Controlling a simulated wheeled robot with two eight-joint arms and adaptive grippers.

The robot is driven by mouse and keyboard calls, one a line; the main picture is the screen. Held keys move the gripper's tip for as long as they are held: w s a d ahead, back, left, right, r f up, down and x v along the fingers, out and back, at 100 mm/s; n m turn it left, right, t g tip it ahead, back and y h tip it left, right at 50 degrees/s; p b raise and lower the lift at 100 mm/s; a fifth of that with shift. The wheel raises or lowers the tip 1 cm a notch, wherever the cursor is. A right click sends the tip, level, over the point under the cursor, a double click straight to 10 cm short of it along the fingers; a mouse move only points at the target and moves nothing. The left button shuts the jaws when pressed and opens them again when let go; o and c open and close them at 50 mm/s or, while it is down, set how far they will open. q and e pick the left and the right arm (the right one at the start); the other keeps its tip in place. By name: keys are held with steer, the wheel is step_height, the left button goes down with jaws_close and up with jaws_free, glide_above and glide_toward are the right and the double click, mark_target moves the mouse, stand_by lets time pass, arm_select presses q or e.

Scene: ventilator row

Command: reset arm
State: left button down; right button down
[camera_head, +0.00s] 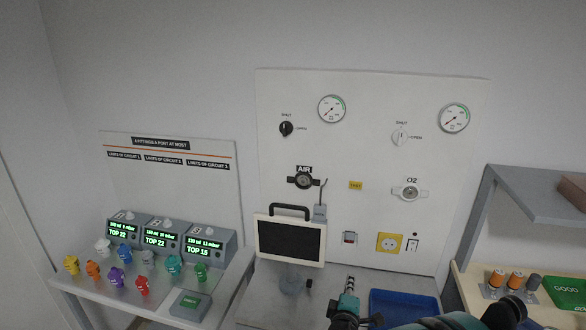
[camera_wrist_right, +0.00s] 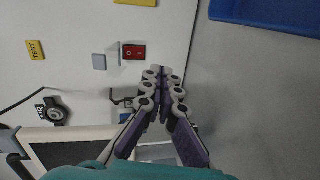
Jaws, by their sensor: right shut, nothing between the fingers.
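My right gripper (camera_head: 350,281) stands at the lower middle of the head view, over the table in front of the white wall panel (camera_head: 350,120). Its fingers (camera_wrist_right: 163,75) are together and empty in the wrist view. Part of my right arm (camera_head: 500,314) runs along the bottom edge from the right. My left gripper is not in view.
The panel carries gauges (camera_head: 332,109), the AIR valve (camera_head: 303,181), the O2 valve (camera_head: 410,193) and a red switch (camera_wrist_right: 134,52). Ventilator units (camera_head: 160,238) and several coloured fittings (camera_head: 121,253) stand at left. A grey shelf (camera_head: 540,195) and green GOOD pad (camera_head: 564,291) are at right.

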steer(key=s+d+r+m+g, duration=0.2)
steer(key=s+m, duration=0.2)
steer(key=s, duration=0.2)
steer(key=s+d+r+m+g, duration=0.1)
steer(key=s+d+m+g, duration=0.1)
steer(key=s+m+g, duration=0.3)
steer(key=s+a+m+y, duration=0.2)
steer(key=s, duration=0.6)
steer(key=s+a+f+m+g+y, duration=0.1)
steer(key=s+a+m+y, duration=0.1)
steer(key=s, duration=0.6)
steer(key=shift+a+f+y, duration=0.2)
steer(key=shift+a+y, duration=0.3)
steer(key=shift+a, duration=0.3)
